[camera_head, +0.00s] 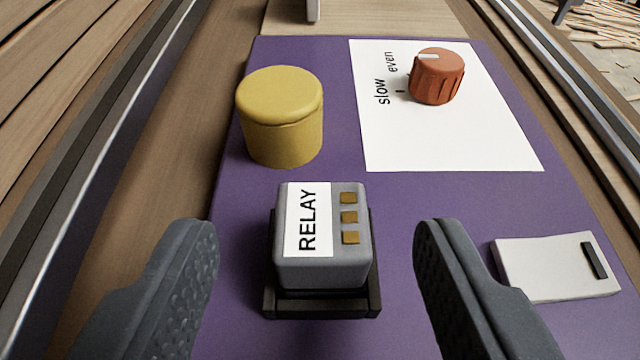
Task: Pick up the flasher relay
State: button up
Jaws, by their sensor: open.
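The flasher relay (350,270) is a grey block with a white label reading "RELAY" and three brass-coloured contacts on its top. It sits upright in a dark holder (322,305) on a purple panel. My gripper (315,240) is open, with one dark textured finger to the left of the relay and one to the right. Both fingers appear apart from the relay, with purple panel showing in the gaps.
A yellow cylinder (282,120) stands just behind the relay to the left. An orange-red knob (437,78) sits on a white card (440,135) marked "slow" and "even". A pale plate with a dark slot (545,270) lies right, near the right finger. Wooden surfaces flank the purple panel (420,195).

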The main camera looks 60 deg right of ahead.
aim_at(321, 246)
jog(key=shift+x, duration=1.1)
jog(key=shift+c, duration=0.3)
jog(key=c, duration=1)
